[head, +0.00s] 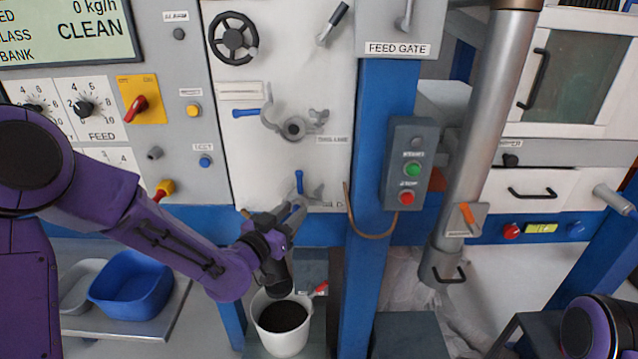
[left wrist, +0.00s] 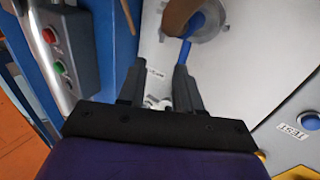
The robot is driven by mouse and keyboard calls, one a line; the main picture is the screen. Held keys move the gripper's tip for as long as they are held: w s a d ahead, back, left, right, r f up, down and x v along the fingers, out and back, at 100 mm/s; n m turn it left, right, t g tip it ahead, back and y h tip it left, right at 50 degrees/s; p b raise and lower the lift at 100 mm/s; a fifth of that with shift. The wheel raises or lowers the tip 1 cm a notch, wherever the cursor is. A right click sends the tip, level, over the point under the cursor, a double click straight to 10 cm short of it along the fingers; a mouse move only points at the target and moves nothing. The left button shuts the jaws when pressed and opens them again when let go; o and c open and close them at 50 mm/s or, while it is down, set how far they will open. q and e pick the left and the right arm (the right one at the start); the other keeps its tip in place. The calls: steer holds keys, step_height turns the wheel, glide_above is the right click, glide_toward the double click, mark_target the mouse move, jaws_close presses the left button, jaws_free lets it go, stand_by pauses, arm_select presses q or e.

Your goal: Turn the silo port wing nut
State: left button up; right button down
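On the white panel is an upper round port (head: 293,128) with a grey winged piece (head: 317,117) on its right and a blue handle on its left. A lower fitting with a blue handle (head: 299,180) is partly hidden by my left gripper (head: 297,208), which is close in front of it. I cannot read which one is the silo port. In the left wrist view the two fingers (left wrist: 157,85) stand apart, with a round grey disc (left wrist: 208,22) and blue handle beyond them. A small whitish piece (left wrist: 155,103) shows between the fingers; contact cannot be told. My right gripper is out of view.
A blue post (head: 372,250) with a button box (head: 408,165) and a brown cable stands right of my left gripper. A white bucket (head: 283,325) with dark contents is below. A blue tub (head: 130,285) sits on a shelf at lower left.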

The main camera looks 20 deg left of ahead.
mark_target(314, 192)
arm_select(q)
steer(key=p+x, duration=0.3)
steer(key=x, duration=0.7)
steer(key=shift+w, duration=0.3)
steer(key=shift+w+f, duration=0.2)
steer(key=shift+w, duration=0.15)
steer(key=shift+s, duration=0.1)
steer(key=shift+c, duration=0.3)
jaws_close()
